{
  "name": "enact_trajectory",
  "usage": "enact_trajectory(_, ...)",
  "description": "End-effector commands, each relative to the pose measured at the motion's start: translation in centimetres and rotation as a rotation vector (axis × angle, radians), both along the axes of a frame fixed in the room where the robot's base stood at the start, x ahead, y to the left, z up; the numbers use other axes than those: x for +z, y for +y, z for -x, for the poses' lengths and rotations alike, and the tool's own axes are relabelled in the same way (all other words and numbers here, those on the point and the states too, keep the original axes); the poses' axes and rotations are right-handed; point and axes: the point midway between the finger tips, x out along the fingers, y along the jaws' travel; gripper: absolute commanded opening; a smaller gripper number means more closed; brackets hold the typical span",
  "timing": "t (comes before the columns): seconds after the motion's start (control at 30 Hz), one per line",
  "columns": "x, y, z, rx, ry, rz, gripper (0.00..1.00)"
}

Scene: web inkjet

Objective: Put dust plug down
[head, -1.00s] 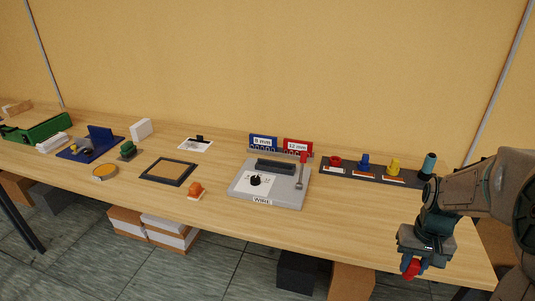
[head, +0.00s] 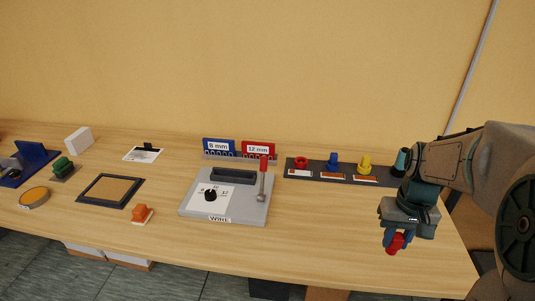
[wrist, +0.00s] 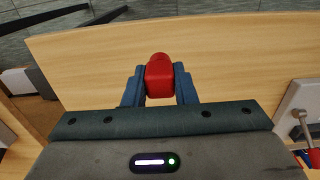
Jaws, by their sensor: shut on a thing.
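My gripper (head: 393,238) is at the right of the head view, pointing down, above the front right part of the table (head: 330,235). It is shut on a small red plug (head: 396,245), which I take to be the dust plug. In the wrist view the red plug (wrist: 159,76) sits between the two blue fingers (wrist: 159,88), its rounded end sticking out past them. Bare wood lies beyond it. The plug appears clear of the tabletop; the exact gap cannot be told.
A dark strip (head: 318,178) at the back holds red, blue, yellow and teal pieces. A grey WIRE fixture (head: 235,213) with a red-handled lever stands left of my gripper. The front right wood is clear.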

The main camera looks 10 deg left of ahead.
Motion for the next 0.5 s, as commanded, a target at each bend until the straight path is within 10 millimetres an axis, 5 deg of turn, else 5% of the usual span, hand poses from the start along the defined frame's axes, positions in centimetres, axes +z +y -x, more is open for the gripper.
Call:
enact_trajectory(0.27,-0.5,1.0,-0.8,0.015,0.003,0.0,0.03)
enact_trajectory(0.5,-3.2,3.4,-4.5,0.015,0.004,-0.001,0.03)
